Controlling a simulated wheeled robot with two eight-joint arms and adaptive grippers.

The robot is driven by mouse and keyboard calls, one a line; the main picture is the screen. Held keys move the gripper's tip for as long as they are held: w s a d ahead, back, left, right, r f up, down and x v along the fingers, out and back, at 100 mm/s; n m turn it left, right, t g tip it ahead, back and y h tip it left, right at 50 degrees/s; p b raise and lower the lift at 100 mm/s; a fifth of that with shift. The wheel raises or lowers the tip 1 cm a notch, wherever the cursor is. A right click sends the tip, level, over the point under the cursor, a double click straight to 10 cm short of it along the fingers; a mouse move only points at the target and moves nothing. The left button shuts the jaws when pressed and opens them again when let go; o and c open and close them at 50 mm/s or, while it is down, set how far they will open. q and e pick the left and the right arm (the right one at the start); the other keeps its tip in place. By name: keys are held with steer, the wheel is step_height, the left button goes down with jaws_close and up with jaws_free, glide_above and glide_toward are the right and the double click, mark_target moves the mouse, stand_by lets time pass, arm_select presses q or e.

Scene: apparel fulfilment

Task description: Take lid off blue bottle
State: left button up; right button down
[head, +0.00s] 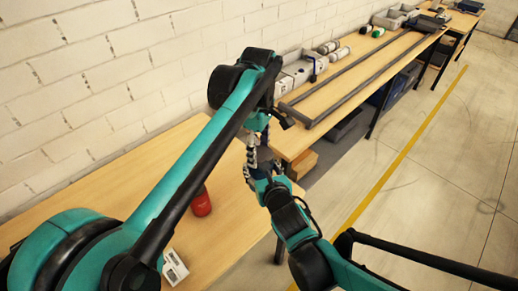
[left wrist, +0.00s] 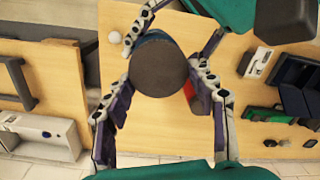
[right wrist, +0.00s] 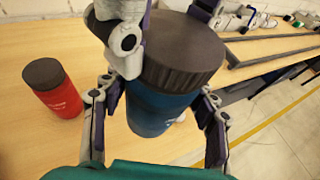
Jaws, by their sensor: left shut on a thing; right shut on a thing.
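The blue bottle (right wrist: 158,108) is upright, with a wide dark grey lid (right wrist: 182,52) on top. My right gripper (right wrist: 158,115) is shut around its blue body. My left gripper (left wrist: 160,85) comes from above, its fingers shut on either side of the lid (left wrist: 158,68); the lid sits on the bottle. In the head view both grippers meet over the table edge and hide most of the bottle. Whether the bottle touches the table is hard to tell. A red bottle with a dark lid (right wrist: 55,88) stands apart on the table; it also shows in the head view (head: 202,203).
The wooden table (head: 232,225) runs along a white brick wall. A small white box (head: 175,267) lies at its near end. A second table (head: 385,62) with a dark frame, bottles and bins stands beyond. A small white round thing (left wrist: 115,37) shows in the left wrist view.

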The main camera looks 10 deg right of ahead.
arm_select(q)
steer(key=shift+s+d+r, duration=0.1)
steer(key=shift+d, duration=0.1)
steer(key=shift+r, duration=1.05)
steer(key=shift+a, duration=0.1)
